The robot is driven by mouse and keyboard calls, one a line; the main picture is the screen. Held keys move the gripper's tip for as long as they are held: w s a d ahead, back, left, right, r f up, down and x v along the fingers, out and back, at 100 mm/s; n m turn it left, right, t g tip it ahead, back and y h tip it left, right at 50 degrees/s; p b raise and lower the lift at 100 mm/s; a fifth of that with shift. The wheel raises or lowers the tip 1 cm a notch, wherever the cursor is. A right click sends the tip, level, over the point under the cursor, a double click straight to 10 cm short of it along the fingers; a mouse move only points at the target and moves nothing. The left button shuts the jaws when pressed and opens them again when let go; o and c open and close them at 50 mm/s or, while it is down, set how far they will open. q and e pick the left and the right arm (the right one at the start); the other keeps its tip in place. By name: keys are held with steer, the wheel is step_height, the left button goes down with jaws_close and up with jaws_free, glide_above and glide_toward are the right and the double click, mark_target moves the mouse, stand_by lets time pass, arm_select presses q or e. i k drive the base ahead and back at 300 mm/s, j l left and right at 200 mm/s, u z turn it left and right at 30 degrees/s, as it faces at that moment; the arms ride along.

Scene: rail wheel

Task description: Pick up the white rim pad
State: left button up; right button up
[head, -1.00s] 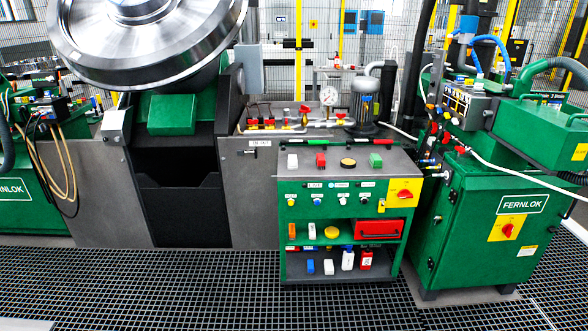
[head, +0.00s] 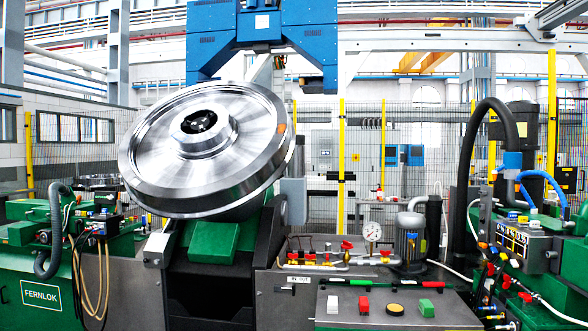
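Neither of my grippers is in view.
A blue overhead machine (head: 263,40) hangs above the wheel. The cart's lower shelves are out of view.

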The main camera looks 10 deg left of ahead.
mark_target(332, 303)
steer(key=i+l+z, duration=0.1)
steer(key=i, duration=0.4)
steer(key=i+l, duration=0.15)
steer(key=i, duration=0.35)
steer(key=l+z, duration=0.05)
